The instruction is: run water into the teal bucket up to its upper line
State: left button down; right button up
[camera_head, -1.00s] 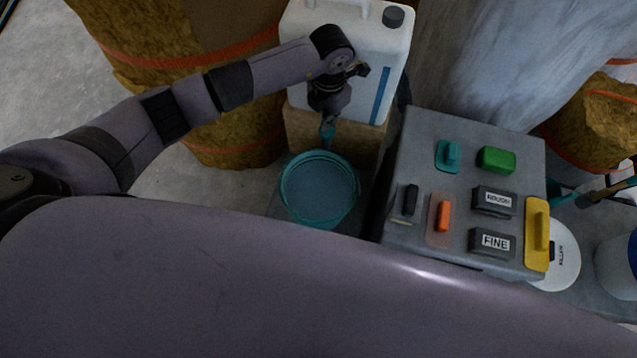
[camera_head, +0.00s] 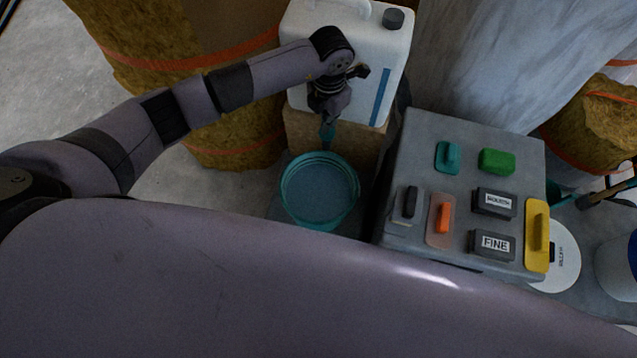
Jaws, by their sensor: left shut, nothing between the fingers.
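The teal bucket (camera_head: 320,192) stands on the floor just below the white water canister (camera_head: 368,45). Grey-blue water shows inside it; no line on its wall can be made out. The canister has a dark cap, a handle and a blue level strip, and rests on a tan block (camera_head: 360,140). A small teal piece, apparently the tap (camera_head: 327,133), shows above the bucket's far rim. My left gripper (camera_head: 328,118) points down in front of the canister, right at the teal piece, shut and empty. It hides part of the tap. My right gripper is out of view.
A grey box (camera_head: 420,135) with teal, green, orange, black and yellow parts and "ROUGH" and "FINE" blocks stands right of the bucket. Strapped straw-coloured bales (camera_head: 215,145) stand behind at left. A white lid-like disc (camera_head: 562,275) lies at right.

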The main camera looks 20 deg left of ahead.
pick_arm(q)
jog(key=shift+f, duration=0.2)
dwell(0.4)
jog(key=shift+f+b, duration=1.3)
jog(key=shift+f, duration=0.1)
jog(key=shift+s, duration=0.1)
dwell(5.9)
